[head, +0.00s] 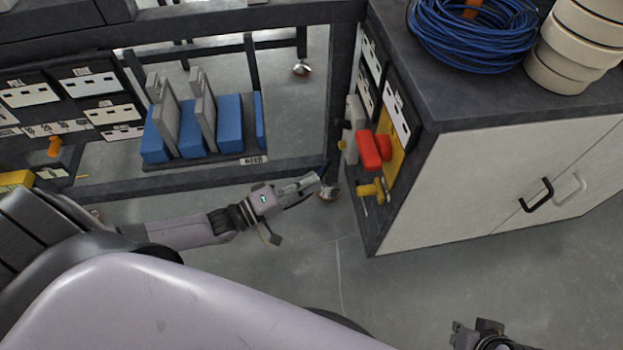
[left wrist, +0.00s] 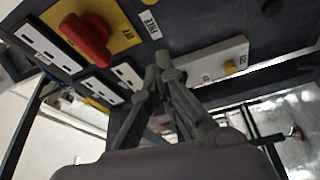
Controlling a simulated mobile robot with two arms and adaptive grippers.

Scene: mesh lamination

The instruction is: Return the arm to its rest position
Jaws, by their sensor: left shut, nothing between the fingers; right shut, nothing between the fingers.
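My left gripper (head: 318,180) is at the end of my extended left arm, in front of the cabinet's left side panel. In the left wrist view its fingers (left wrist: 163,66) come together at the tips, shut and empty. A red switch knob (head: 370,152) on a yellow plate (head: 392,160) is to the right of it, with a visible gap. The knob also shows in the left wrist view (left wrist: 84,40), upper left of the fingers. My right gripper (head: 478,332) is at the bottom edge of the head view, shut and empty, partly cut off.
The grey cabinet (head: 500,180) with a black handle (head: 537,194) stands at right. Blue cable (head: 470,35) and white rolls (head: 575,45) sit on top. A dark frame with a rack of blue blocks (head: 190,125) is behind my left arm. The floor (head: 290,265) in front is clear.

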